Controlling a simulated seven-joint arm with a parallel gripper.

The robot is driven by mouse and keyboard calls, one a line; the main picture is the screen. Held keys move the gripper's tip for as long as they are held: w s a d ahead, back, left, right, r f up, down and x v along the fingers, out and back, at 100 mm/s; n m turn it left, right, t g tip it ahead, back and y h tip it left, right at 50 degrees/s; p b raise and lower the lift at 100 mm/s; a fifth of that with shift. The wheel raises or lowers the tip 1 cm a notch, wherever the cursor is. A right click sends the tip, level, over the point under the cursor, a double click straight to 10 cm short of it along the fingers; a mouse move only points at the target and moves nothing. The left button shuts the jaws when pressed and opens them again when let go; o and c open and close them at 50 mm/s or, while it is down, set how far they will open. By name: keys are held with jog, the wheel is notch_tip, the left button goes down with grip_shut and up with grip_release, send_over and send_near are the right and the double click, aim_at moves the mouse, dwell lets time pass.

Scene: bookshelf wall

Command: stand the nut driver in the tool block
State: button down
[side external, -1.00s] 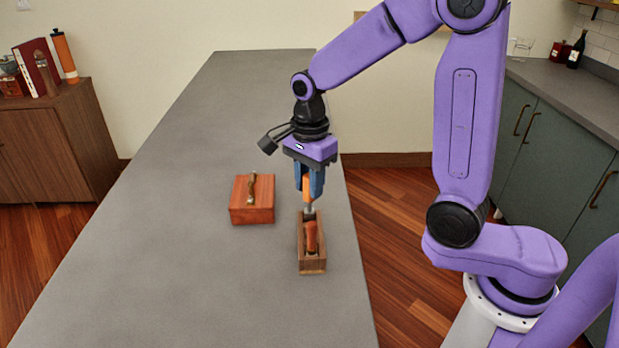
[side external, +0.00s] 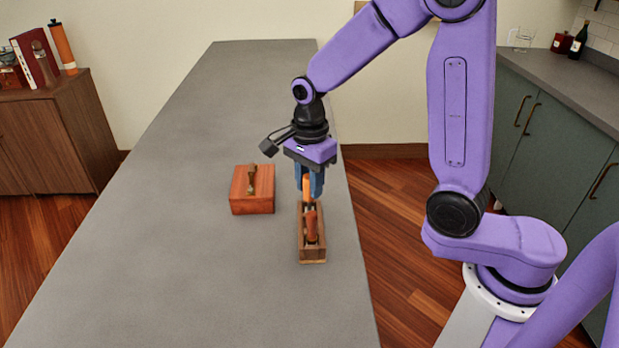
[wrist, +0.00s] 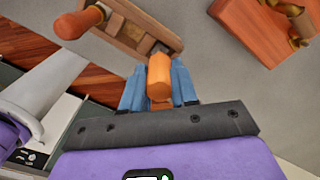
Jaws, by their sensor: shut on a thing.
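The nut driver has an orange handle (side external: 308,187), which my gripper (side external: 310,186) is shut on. It is held upright over the far end of the tool block (side external: 312,254), a narrow wooden holder with compartments. Little of its shaft shows above the block; its lower end is hidden, so I cannot tell how deep it sits. In the wrist view, the handle (wrist: 159,76) is between the blue fingers, beside the block (wrist: 140,17). A second tool with a red-orange handle (side external: 311,225) stands in the block's near part.
A reddish wooden box (side external: 252,200) with a handle on its lid stands left of the block, with a gap between them. The grey counter (side external: 180,270) is otherwise clear. Its right edge runs close to the block.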

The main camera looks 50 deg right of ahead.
jog(key=shift+f, duration=0.4)
jog(key=shift+c, duration=2)
grip_release()
jog(key=shift+r, duration=0.1)
jog(key=shift+r, duration=3.45)
